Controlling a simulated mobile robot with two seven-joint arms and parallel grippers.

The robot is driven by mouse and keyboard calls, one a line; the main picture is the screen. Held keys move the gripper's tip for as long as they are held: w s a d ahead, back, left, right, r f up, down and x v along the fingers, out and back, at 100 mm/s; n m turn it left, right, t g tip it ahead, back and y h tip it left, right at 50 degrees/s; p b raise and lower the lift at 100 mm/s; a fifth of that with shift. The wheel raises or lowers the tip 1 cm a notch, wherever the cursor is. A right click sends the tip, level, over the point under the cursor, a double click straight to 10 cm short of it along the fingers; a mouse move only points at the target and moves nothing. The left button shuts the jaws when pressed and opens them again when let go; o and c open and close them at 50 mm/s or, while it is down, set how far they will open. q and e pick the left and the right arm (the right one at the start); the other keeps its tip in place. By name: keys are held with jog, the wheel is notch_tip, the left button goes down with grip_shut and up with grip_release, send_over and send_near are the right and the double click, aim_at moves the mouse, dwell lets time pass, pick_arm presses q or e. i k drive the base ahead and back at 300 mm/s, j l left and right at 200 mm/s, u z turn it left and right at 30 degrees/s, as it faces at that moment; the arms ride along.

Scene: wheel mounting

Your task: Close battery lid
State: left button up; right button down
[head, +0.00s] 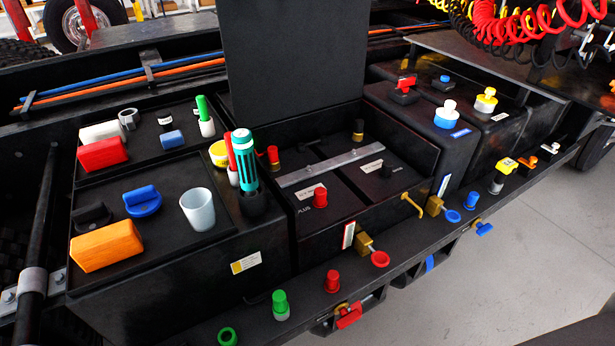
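The battery lid (293,55) is a large black panel. It stands upright, raised at the back edge of the open battery box (420,152). Inside the box are black batteries (335,205) with a grey metal strap (330,167) across them. The top edge of the lid is cut off by the frame. Neither of my grippers shows.
Left of the box, a black case holds a white cup (198,210), an orange block (106,246), a red block (102,154) and a teal-topped tool (244,160). Valves and caps line the front ledge (310,302). Red coiled hoses (495,25) hang at upper right. Grey floor is clear at lower right.

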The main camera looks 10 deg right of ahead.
aim_at(284, 59)
jog(key=i+l+u, duration=0.2)
jog(key=l+u, duration=0.15)
jog(key=l, duration=0.75)
jog(key=l+u, duration=0.35)
jog(key=l, duration=0.75)
jog(key=l+u, duration=0.4)
jog(key=l, duration=0.75)
jog(key=k, duration=0.05)
